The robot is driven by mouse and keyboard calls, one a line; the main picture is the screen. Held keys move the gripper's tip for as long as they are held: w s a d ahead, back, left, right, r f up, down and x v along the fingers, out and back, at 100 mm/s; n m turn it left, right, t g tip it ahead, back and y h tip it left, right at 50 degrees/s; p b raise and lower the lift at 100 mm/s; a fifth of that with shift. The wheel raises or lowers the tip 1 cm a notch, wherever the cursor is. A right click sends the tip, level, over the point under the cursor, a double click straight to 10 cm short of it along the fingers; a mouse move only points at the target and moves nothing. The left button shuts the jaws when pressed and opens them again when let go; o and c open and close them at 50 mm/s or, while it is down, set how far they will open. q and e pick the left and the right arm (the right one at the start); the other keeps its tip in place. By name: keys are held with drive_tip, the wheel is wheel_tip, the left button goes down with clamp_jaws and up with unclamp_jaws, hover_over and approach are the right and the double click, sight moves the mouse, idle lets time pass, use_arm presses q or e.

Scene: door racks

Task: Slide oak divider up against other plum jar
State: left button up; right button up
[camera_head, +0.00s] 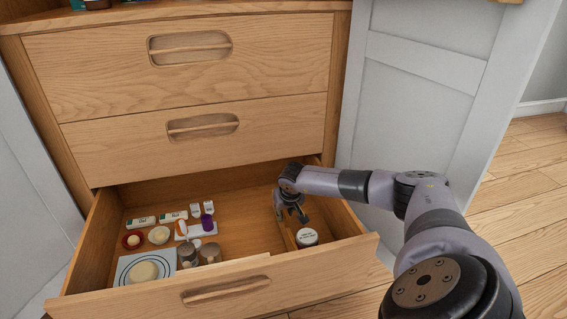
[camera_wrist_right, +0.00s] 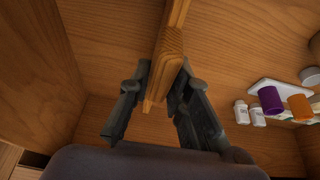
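The oak divider (camera_wrist_right: 172,42) is a thin upright wooden strip standing in the open bottom drawer. It also shows in the head view (camera_head: 289,238), partly hidden by the gripper. My right gripper (camera_wrist_right: 165,72) reaches down into the drawer's right part, with one finger on each side of the divider, seemingly closed on it. It also shows in the head view (camera_head: 291,214). A plum jar (camera_head: 207,222) stands left of the divider, apart from it; it also shows in the wrist view (camera_wrist_right: 270,100). A white-lidded jar (camera_head: 307,237) stands close to the divider's right. My left gripper is out of view.
The drawer's (camera_head: 215,288) left half holds a white tray (camera_head: 203,230), small white bottles (camera_head: 195,210), grey-lidded jars (camera_head: 209,252) and a plate (camera_head: 143,271) on a mat. Bare drawer floor lies between these and the divider. A white door panel (camera_head: 405,110) stands right of the cabinet.

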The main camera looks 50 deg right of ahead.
drive_tip(key=o, duration=0.4)
drive_tip(key=v, duration=1.2)
idle(0.4)
